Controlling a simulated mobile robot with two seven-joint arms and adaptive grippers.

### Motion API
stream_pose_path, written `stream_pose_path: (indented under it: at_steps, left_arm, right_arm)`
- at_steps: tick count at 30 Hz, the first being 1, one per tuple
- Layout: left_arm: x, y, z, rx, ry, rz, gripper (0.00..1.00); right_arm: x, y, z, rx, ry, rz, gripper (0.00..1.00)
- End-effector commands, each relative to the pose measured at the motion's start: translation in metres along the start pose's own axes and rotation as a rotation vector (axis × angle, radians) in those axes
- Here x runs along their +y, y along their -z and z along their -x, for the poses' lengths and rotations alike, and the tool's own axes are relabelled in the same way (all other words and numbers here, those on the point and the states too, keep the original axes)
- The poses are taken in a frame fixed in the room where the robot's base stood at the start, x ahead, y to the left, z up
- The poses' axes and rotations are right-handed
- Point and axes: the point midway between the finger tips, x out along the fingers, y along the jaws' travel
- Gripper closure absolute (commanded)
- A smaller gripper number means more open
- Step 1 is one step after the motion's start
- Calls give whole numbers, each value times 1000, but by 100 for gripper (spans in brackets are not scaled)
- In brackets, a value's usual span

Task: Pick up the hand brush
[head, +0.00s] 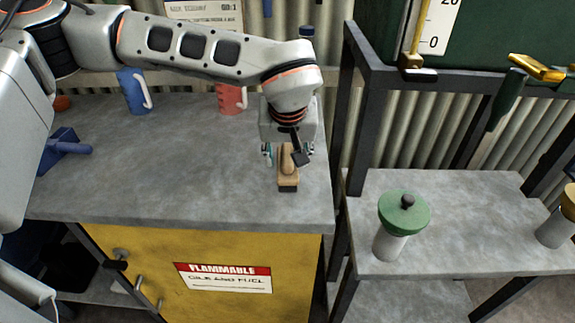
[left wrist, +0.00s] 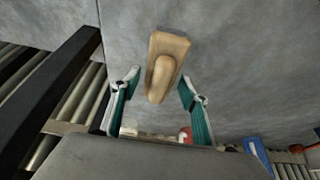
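The hand brush (head: 287,171) has a tan wooden body with a rounded grip and a dark lower edge. It lies on the grey worktop (head: 190,150) near the front right corner. My left gripper (head: 287,152) points down over it, its fingers on either side of the brush. In the left wrist view the brush (left wrist: 165,65) shows beyond and between the two teal finger pads (left wrist: 157,95), with gaps on both sides. The left gripper is open and empty. My right gripper is not in view.
A blue jug (head: 133,92) and a red jug (head: 231,98) stand at the back of the worktop. A blue tool (head: 62,150) lies at the left. A green-lidded container (head: 402,222) stands on a lower bench (head: 460,200) to the right, beside a dark metal frame (head: 352,120).

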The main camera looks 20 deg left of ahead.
Motion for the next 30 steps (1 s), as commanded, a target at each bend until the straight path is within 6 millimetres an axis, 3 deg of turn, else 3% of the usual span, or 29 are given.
stream_pose_path:
  at_steps: [1, 3, 13, 19, 23, 30]
  left_arm:
    - [0, 0, 0, 0, 0, 0, 73]
    - [0, 0, 0, 0, 0, 0, 91]
    - [0, 0, 1, 0, 0, 0, 91]
    - [0, 6, 12, 3, -1, 0, 91]
    - [1, 13, 31, 6, -3, 1, 91]
    - [1, 37, 89, 9, -4, 1, 91]
  right_arm:
    - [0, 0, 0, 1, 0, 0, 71]
    - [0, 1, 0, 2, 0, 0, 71]
    - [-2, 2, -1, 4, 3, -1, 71]
    - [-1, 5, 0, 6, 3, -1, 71]
    - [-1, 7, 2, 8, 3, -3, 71]
    - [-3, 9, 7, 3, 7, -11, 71]
